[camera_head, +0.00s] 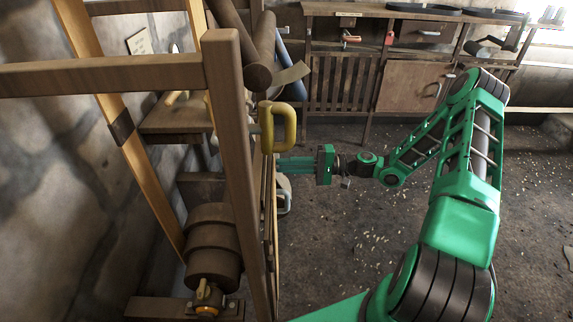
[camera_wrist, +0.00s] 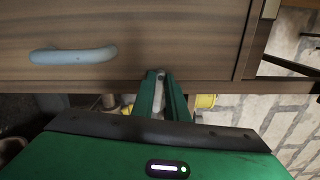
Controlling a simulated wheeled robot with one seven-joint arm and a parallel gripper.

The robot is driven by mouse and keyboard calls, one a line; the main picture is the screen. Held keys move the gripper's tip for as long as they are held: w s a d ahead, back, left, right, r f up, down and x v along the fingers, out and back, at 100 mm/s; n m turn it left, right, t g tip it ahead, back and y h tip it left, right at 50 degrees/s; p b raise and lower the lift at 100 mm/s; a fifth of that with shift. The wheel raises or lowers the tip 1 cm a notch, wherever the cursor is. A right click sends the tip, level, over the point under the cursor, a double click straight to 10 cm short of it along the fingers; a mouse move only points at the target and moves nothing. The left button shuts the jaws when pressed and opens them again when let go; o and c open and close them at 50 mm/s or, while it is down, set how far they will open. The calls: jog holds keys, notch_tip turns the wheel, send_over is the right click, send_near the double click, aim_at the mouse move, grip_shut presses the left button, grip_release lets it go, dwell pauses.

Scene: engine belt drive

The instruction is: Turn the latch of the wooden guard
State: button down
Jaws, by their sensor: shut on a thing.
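The wooden guard shows in the wrist view as a broad brown board (camera_wrist: 190,40) with a blue-grey handle (camera_wrist: 75,55). In the head view it is seen nearly edge-on, beside the wooden post (camera_head: 232,170). My gripper (camera_head: 279,165) reaches left to the guard, below a yellow handle (camera_head: 291,128). In the wrist view my gripper (camera_wrist: 160,78) is at the board's lower edge, right of the blue-grey handle. Its fingers are shut on a small grey piece, which appears to be the latch (camera_wrist: 160,72). The fingers cover most of it, so its angle is unclear.
A brown roller (camera_head: 213,245) and an orange-based valve (camera_head: 206,304) sit low inside the wooden frame. A white handle (camera_head: 285,195) is just below my gripper. A workbench (camera_head: 440,12) stands along the back wall. The floor right of the frame is open.

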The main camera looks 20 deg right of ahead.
jog(key=shift+s+f+n, duration=0.1)
jog(key=shift+f+n, duration=0.2)
jog(key=shift+n, duration=0.4)
jog(key=shift+a, duration=0.1)
jog(key=c, duration=1.7)
grip_release()
jog(key=shift+f, duration=0.1)
jog(key=shift+c, duration=0.2)
jog(key=v, duration=1)
jog(key=shift+d, duration=0.45)
